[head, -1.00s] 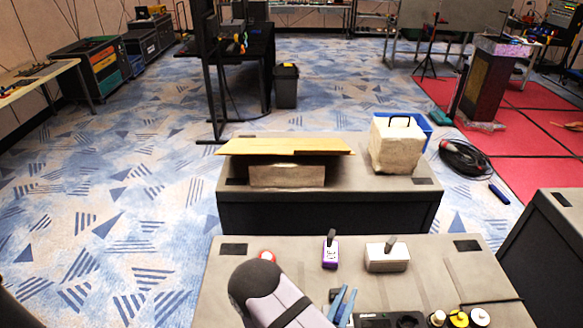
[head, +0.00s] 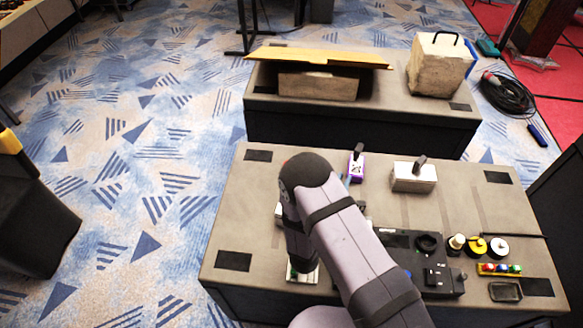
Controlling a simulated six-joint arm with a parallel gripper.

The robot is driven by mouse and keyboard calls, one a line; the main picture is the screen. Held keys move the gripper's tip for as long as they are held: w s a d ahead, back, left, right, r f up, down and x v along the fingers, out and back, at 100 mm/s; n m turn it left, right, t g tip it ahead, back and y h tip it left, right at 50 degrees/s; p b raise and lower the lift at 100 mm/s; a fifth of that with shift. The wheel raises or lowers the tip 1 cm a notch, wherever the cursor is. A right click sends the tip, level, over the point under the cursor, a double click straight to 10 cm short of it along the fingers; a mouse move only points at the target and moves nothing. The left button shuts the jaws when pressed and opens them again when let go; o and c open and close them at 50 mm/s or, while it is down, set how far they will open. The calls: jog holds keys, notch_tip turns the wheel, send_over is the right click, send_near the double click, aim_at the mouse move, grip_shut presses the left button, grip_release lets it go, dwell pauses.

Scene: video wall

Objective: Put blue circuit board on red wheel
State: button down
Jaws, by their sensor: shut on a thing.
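My arm crosses the right-middle of the head view, with its dark elbow over the near grey table (head: 235,215). Past the elbow, the arm bends down toward the front of the table, and its own links hide the gripper's fingers. A small pale and green item (head: 302,273) shows below the dark end section; I cannot tell what it is or whether it is held. I cannot make out the blue circuit board. No red wheel shows clearly; the spot where a small red round thing stood earlier is behind the elbow.
A purple switch (head: 357,168) and a white switch box (head: 414,178) stand behind the arm. A black device (head: 440,280), several round knobs, a coloured button strip (head: 500,268) and a small dark tray (head: 506,291) lie at right. The table's left part is clear.

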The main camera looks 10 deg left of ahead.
jog(key=w+a+r+n+t+y+b, duration=0.1)
jog(key=w+a+r+n+y+b, duration=0.25)
jog(key=w, duration=0.55)
jog(key=w+a+n+y+b, duration=0.1)
jog(key=w+a+y+b, duration=0.2)
jog(key=w+a+b, duration=0.4)
jog(key=w+a+f+n+g+y+b, duration=0.2)
jog(key=w+a+n+g+y+b, duration=0.3)
jog(key=a+n+y+b, duration=0.3)
jog(key=a+y+b, duration=0.1)
jog(key=y+b, duration=0.3)
jog(key=b, duration=0.4)
jog(key=shift+w+a, duration=0.25)
jog(key=shift+w, duration=0.05)
jog(key=shift+n+y, duration=0.25)
notch_tip(320, 180, down, 10)
jog(key=b, duration=0.1)
